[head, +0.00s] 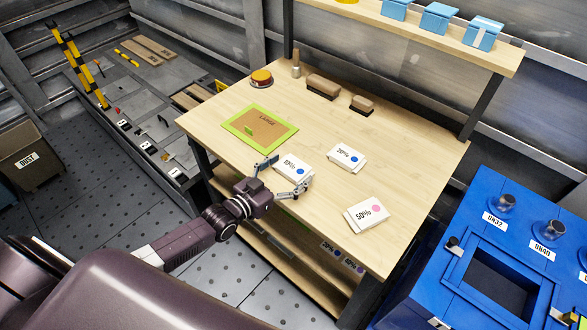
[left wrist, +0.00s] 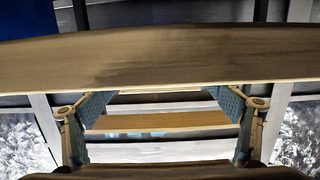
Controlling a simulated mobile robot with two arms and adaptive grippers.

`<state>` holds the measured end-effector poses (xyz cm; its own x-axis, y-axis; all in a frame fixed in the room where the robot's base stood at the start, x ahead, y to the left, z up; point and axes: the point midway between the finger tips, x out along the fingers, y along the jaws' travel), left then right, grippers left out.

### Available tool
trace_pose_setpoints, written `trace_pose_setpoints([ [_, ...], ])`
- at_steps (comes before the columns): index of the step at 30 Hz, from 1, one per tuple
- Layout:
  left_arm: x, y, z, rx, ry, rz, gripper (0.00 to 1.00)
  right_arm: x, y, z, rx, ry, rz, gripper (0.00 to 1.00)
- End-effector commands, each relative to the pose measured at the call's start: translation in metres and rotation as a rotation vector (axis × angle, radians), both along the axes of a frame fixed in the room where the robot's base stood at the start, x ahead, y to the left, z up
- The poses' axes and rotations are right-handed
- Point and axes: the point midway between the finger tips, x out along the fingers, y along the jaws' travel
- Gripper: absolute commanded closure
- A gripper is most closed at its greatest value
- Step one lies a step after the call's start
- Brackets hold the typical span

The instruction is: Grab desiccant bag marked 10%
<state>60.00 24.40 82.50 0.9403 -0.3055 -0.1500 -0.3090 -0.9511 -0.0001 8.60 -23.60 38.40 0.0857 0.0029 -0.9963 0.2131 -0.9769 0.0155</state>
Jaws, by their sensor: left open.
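The white desiccant bag marked 10% (head: 291,163) lies near the front edge of the wooden workbench (head: 238,185), with a blue dot beside its print. My left gripper (head: 281,177) is open at the bag's near side, with one finger toward its left end and the other toward its right end. I cannot tell whether the fingers touch it. In the left wrist view the two spread fingers (left wrist: 163,108) show with a wooden board across the top; the bag is not clearly seen there. My right gripper is not in view.
A white bag marked 20% (head: 345,157) lies to the right and one marked 50% (head: 366,215) nearer the front. A green-edged mat (head: 286,127) lies left of the bag.

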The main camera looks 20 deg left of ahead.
Motion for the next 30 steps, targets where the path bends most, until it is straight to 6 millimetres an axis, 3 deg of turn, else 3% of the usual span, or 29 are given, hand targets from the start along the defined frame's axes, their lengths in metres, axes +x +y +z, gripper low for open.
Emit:
trace_pose_setpoints([
  [5,0.0000,-0.0002,-0.0002,0.000,0.000,0.000,0.15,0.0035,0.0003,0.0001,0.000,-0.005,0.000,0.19],
  [18,-0.0003,0.0001,-0.0002,0.000,0.000,0.000,0.63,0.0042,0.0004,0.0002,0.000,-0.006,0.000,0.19],
  [30,0.0001,0.0000,0.0083,-0.001,-0.004,0.000,0.64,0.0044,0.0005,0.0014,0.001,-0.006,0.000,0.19],
])
